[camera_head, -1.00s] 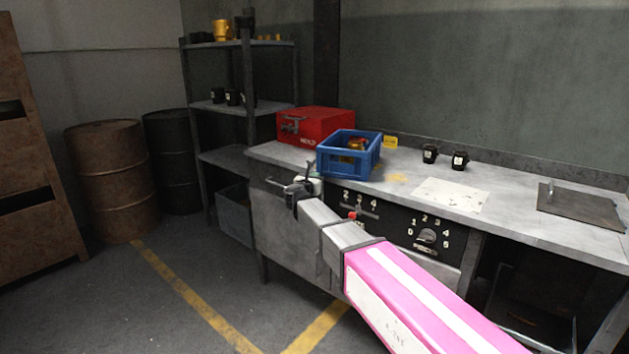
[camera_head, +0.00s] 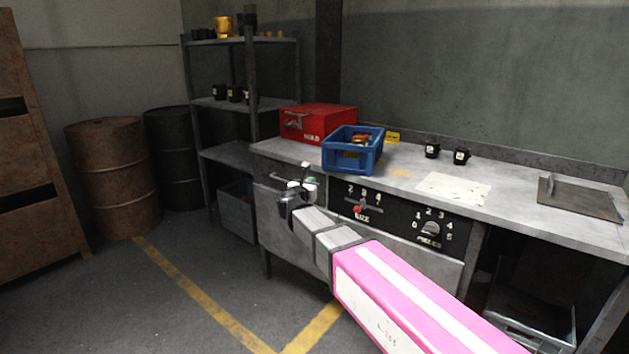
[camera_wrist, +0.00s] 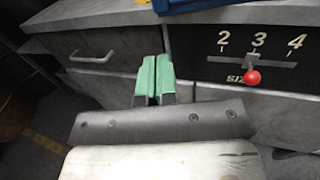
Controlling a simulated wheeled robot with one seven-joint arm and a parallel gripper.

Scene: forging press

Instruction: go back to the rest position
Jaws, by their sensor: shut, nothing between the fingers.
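My gripper (camera_wrist: 153,82) shows green fingertips pressed together in the wrist view, with nothing between them. In the head view my gripper (camera_head: 308,176) is in front of the bench's left part, below the red toolbox and the blue crate. In the wrist view it is before the bench front, between a drawer handle (camera_wrist: 92,57) on the left and the size slider's red knob (camera_wrist: 252,78) on the right. The slider's knob sits near the 3. It also shows in the head view (camera_head: 357,209), to the right of my gripper.
On the bench (camera_head: 400,185) stand a red toolbox (camera_head: 318,122), a blue crate (camera_head: 350,158) with parts in it, and two small black cups (camera_head: 432,150). A dial (camera_head: 430,230) is on the front panel. Shelving (camera_head: 225,103) and barrels (camera_head: 112,180) stand left. The floor in front is clear.

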